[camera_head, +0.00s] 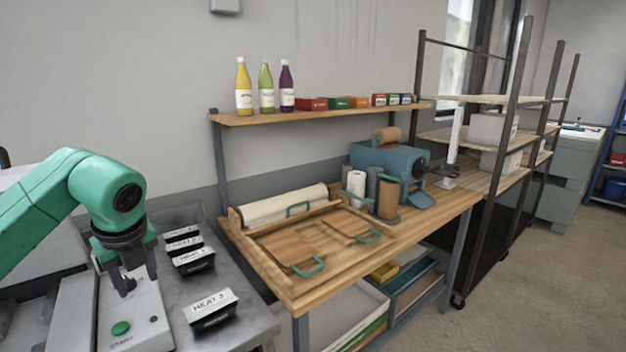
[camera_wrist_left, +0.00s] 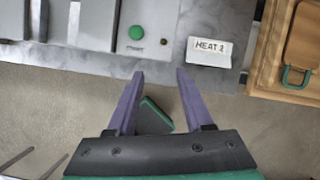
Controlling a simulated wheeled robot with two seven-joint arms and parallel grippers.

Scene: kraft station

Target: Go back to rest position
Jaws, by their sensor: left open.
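My left gripper (camera_head: 138,280) hangs from the green arm at the left of the head view, pointing down near the white panel with a green start button (camera_head: 121,328). In the left wrist view the two purple fingers of my left gripper (camera_wrist_left: 160,85) are spread apart with nothing between their tips. Bare floor and a small green and dark piece show between and behind them. The green button (camera_wrist_left: 137,32) lies beyond the fingertips there, apart from them. My right gripper is in neither view.
Several black holders with white labels, one reading HEAT 2 (camera_head: 212,308), stand on the grey counter (camera_head: 250,325). To the right is a wooden workbench (camera_head: 300,292) with boards, a roll and a blue machine (camera_head: 385,163). A shelf (camera_head: 350,111) holds bottles. Floor is clear at right.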

